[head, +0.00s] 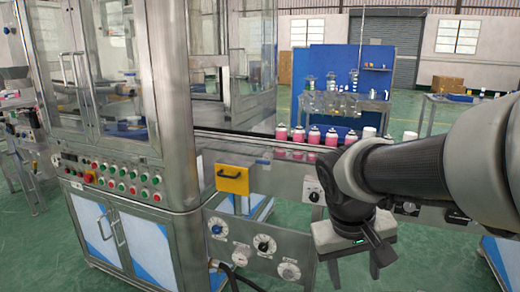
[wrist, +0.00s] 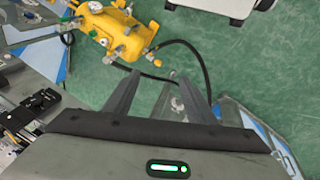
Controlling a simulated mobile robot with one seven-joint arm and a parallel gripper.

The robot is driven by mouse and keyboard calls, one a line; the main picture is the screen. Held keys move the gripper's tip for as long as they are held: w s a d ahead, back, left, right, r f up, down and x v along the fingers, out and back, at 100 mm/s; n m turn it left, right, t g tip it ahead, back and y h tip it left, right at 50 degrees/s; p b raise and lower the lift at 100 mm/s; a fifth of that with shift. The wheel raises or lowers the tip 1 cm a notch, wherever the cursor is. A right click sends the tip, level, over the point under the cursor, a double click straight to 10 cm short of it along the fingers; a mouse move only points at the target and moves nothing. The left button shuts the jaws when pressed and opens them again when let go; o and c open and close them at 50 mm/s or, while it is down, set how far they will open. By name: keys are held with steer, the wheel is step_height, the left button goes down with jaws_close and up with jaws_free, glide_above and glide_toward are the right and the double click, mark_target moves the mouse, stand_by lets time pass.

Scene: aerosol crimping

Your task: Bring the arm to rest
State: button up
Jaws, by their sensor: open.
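My arm (head: 410,165) reaches in from the right in the head view and bends down at the wrist. Past the fingers are the green floor and a dark hose; the fingers appear clear of both.
Pink cans with white tops (head: 314,135) stand in a row on the conveyor behind my wrist. A steel machine cabinet (head: 130,185) with buttons stands at left. A yellow device (wrist: 112,32) with hoses shows in the wrist view.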

steer(key=s+a+r+t+y, duration=0.3)
steer(key=s+a+r, duration=0.1)
steer(key=s, duration=0.5)
step_height(320, 180, up, 26)
steer(key=p, duration=2.5)
steer(key=shift+w+f+m, duration=0.15)
steer(key=shift+f+m, duration=0.1)
steer(key=shift+m, duration=0.05)
